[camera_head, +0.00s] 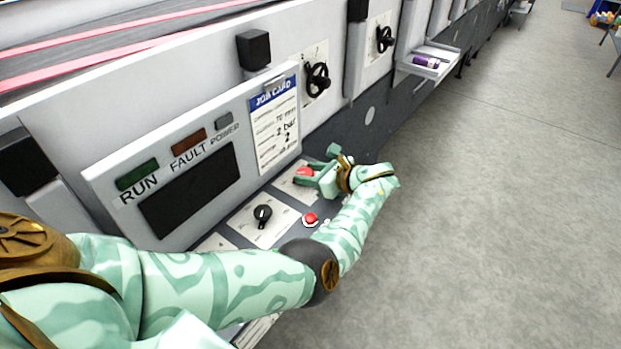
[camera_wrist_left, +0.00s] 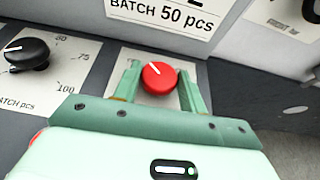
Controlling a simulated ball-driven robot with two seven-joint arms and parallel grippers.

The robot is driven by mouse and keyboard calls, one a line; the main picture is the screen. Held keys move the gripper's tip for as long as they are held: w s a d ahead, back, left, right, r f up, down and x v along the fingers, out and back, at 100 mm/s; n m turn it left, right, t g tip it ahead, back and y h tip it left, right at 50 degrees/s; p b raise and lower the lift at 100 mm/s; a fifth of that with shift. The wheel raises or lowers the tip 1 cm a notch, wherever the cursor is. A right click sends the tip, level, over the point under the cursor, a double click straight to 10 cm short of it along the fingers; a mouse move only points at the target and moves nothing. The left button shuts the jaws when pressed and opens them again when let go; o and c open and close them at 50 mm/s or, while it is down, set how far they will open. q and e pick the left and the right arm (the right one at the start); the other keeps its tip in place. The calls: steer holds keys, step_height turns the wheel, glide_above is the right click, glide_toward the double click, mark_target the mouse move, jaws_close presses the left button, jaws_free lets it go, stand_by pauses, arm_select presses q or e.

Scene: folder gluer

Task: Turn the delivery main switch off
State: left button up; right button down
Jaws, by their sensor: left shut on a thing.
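The red rotary switch (camera_head: 303,172) sits on a pale label plate at the right end of the machine's sloping panel. In the left wrist view the red switch (camera_wrist_left: 159,77) is a round knob with a white mark pointing to the upper left. My left gripper (camera_head: 311,177) has its green fingers on either side of the knob and is shut on it. In the wrist view the left gripper (camera_wrist_left: 160,88) partly covers the plate, and no position lettering can be read there. My right gripper is not in view.
A black knob (camera_head: 263,213) and a red push button (camera_head: 311,219) are nearby on the panel. Behind stand a job card (camera_head: 275,118) and a display with RUN, FAULT and POWER lamps. Black handwheels (camera_head: 317,80) stick out farther along.

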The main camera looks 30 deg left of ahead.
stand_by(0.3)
arm_select(q)
steer(key=o, duration=1)
steer(key=shift+a, duration=0.1)
steer(key=shift+c, duration=0.2)
steer(key=w+p+v, duration=0.1)
steer(key=p+v, duration=0.2)
steer(key=v, duration=1.3)
steer(key=shift+s, duration=0.4)
